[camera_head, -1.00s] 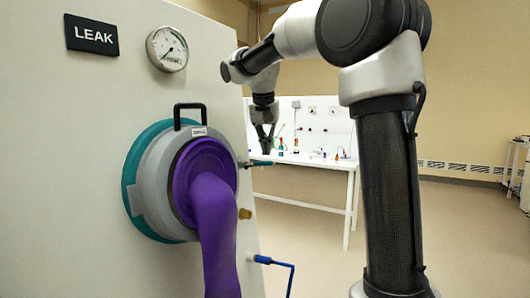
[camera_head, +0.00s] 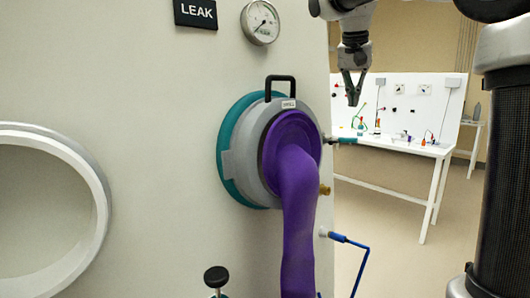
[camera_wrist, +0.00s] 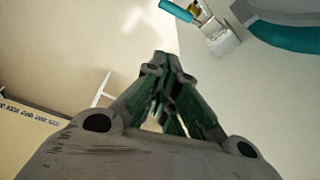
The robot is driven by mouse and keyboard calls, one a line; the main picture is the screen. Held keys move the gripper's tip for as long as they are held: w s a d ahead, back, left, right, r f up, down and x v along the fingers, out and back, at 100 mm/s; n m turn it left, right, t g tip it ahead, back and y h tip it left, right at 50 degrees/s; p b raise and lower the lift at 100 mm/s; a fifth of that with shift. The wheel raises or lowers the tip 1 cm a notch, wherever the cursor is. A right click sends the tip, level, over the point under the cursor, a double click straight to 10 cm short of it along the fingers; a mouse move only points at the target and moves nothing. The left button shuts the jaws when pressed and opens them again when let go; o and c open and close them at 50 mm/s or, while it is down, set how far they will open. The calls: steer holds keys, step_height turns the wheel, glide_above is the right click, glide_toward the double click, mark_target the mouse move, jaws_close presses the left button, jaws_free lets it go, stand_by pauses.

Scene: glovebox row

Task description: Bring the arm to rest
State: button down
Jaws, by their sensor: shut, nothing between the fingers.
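My gripper (camera_head: 353,90) hangs from my arm at the upper right of the head view, fingers pointing down. It is in free air to the right of the glovebox panel, with the white bench behind it. In the wrist view my gripper (camera_wrist: 163,62) shows its two fingers drawn together at the tips, with nothing between them. The upper part of my arm is cut off by the top and right edges of the head view.
The glovebox panel (camera_head: 150,90) carries a teal and grey port (camera_head: 228,160) with a purple glove (camera_head: 298,200) hanging from it, a gauge (camera_head: 260,22) and a LEAK sign (camera_head: 196,13). A round opening (camera_head: 95,200) is at left. A white bench (camera_head: 400,165) stands behind.

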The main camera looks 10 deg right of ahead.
steer(key=s+d+f+n+y, duration=0.1)
steer(key=s+f+n, duration=0.2)
steer(key=s+f, duration=0.7)
steer(key=s+d+f+n+t+y, duration=0.1)
steer(key=s+f+n, duration=0.2)
steer(key=s+f, duration=0.8)
steer(key=s, duration=0.7)
steer(key=shift+s+f+n, duration=0.15)
steer(key=shift+f+n, duration=0.05)
steer(key=shift+n, duration=0.2)
